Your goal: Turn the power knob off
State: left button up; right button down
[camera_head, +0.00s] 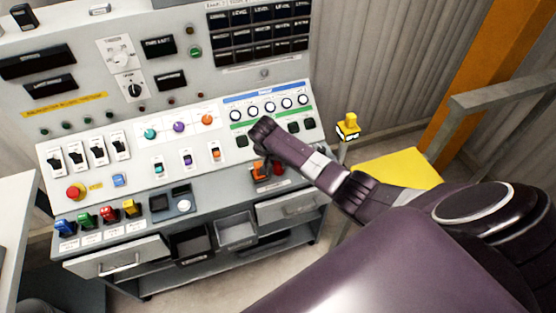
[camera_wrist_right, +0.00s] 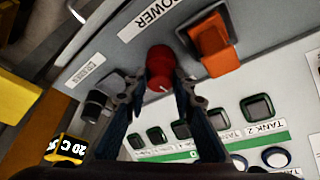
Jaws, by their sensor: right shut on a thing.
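The red power knob (camera_wrist_right: 160,62) is on a grey panel under the label "POWER" in the wrist view. A small white mark shows on its edge. In the head view a bit of red (camera_head: 279,170) shows at the lower right of the console, mostly hidden by my arm. My right gripper (camera_wrist_right: 159,80) has its two fingers on either side of the red knob, shut on it. In the head view my right gripper (camera_head: 268,160) points down at that lower panel. My left gripper is in neither view.
An orange switch (camera_wrist_right: 213,46) sits close beside the knob; it also shows in the head view (camera_head: 259,171). A black knob (camera_wrist_right: 95,104) is on the other side. Dark square tank buttons (camera_wrist_right: 257,107) line the neighbouring panel. Open drawers (camera_head: 237,231) are below the console.

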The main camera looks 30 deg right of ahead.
jog(key=shift+m, duration=0.7)
jog(key=c, duration=1.6)
grip_release()
jog(key=shift+r, duration=0.1)
jog(key=v, duration=1.2)
jog(key=shift+w+a, duration=0.1)
jog(key=shift+w, duration=0.1)
